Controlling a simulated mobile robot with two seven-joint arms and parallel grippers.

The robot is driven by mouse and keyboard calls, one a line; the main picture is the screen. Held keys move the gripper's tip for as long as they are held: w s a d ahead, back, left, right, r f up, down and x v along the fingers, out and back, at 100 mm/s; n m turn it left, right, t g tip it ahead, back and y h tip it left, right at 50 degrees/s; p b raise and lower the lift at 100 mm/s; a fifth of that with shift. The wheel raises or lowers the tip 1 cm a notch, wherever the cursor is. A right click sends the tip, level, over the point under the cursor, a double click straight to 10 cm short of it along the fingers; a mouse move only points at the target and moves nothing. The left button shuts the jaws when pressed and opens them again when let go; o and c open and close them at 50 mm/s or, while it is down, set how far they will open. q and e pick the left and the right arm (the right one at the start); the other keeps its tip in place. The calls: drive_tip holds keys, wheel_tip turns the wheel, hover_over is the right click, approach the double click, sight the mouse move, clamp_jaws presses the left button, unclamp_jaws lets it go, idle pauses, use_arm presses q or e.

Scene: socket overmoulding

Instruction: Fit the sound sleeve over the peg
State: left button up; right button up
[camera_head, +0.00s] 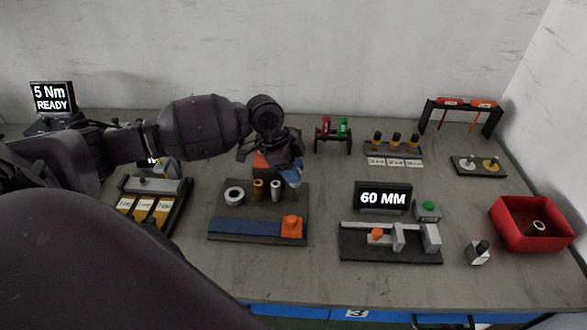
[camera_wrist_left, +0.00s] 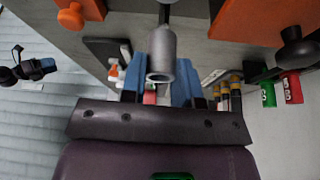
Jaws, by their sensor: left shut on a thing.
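My left gripper (camera_head: 292,179) is above the right back part of the dark fixture board (camera_head: 217,215). Its blue fingers also show in the left wrist view (camera_wrist_left: 171,85). They are shut on a grey metal sleeve (camera_wrist_left: 161,55), whose open end faces the wrist camera. A dark rod-like part (camera_wrist_left: 165,14) lines up with the sleeve's far end; I cannot tell if it is inside. On the board stand a white ring (camera_head: 234,195), a brass-coloured post (camera_head: 258,190) and a silver cylinder (camera_head: 275,190). My right gripper is not in view.
An orange block (camera_head: 291,226) sits on the blue strip (camera_head: 243,228) at the board's front. A gauge with a 60 MM display (camera_head: 383,198) stands to the right. A red bin (camera_head: 507,224) at the far right holds a dark-ended sleeve (camera_head: 535,228). Bare table lies between board and gauge.

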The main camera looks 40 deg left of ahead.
use_arm(q)
drive_tip(key=shift+p, duration=0.35)
idle(0.5)
drive_tip(key=shift+f, duration=0.1)
idle(0.3)
drive_tip(key=shift+f, duration=0.25)
drive_tip(key=shift+f, duration=0.3)
drive_tip(key=shift+f, duration=0.35)
drive_tip(key=shift+f+b, duration=0.15)
drive_tip(key=shift+b, duration=0.15)
drive_tip(key=shift+f, duration=0.45)
